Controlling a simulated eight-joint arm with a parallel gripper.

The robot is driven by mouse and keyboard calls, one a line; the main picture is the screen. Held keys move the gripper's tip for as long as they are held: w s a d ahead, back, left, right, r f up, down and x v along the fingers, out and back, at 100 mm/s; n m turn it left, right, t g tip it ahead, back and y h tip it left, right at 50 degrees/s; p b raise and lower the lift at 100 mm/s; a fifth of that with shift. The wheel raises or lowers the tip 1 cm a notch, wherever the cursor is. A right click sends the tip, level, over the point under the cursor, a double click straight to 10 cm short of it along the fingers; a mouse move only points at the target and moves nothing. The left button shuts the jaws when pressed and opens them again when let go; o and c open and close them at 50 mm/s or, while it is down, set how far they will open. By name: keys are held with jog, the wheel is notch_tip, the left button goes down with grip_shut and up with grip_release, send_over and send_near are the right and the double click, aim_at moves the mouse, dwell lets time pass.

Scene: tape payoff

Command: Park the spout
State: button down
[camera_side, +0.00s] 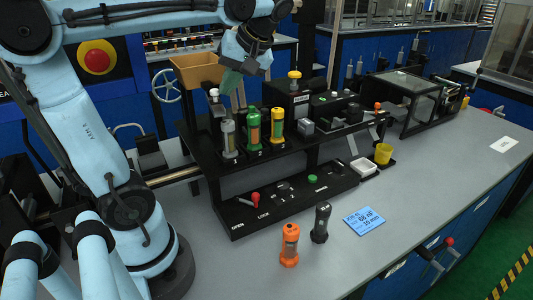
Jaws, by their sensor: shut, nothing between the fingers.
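A dark arm-like part with an orange knob (377,106) sticks out at the right end of the black raised bench (332,137). It looks like the spout, though it is too small to be sure. It stands above a white tray (363,168) and a yellow cup (383,154). My gripper (238,104) is at the left end of the bench, pointing down. It is shut and empty, above and close to the grey, green (253,129) and orange (277,126) canisters. Whether it touches the grey canister (228,138) cannot be told.
A lower black panel has a red lever (254,198) between OPEN and LOCK labels, and a green button (312,179). An orange canister (289,245), a black canister (321,223) and a blue card (364,221) are on the grey table. The table's right side is mostly clear.

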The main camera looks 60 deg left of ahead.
jog(key=shift+s, duration=0.1)
jog(key=shift+s+d+m+t+y, duration=0.1)
jog(key=shift+s+m+t+y, duration=0.1)
jog(key=shift+s+m+t, duration=0.4)
jog(key=shift+s+m+t+y, duration=0.2)
jog(key=shift+s+m, duration=0.15)
jog(key=shift+m, duration=0.55)
jog(key=shift+s+a+m+t, duration=0.35)
jog(key=shift+s+m, duration=0.35)
jog(key=shift+s, duration=0.25)
jog(key=shift+s+a+m+t, duration=0.25)
jog(key=shift+s+m+t, duration=0.2)
jog(key=shift+s+m, duration=0.35)
jog(key=shift+s, duration=0.25)
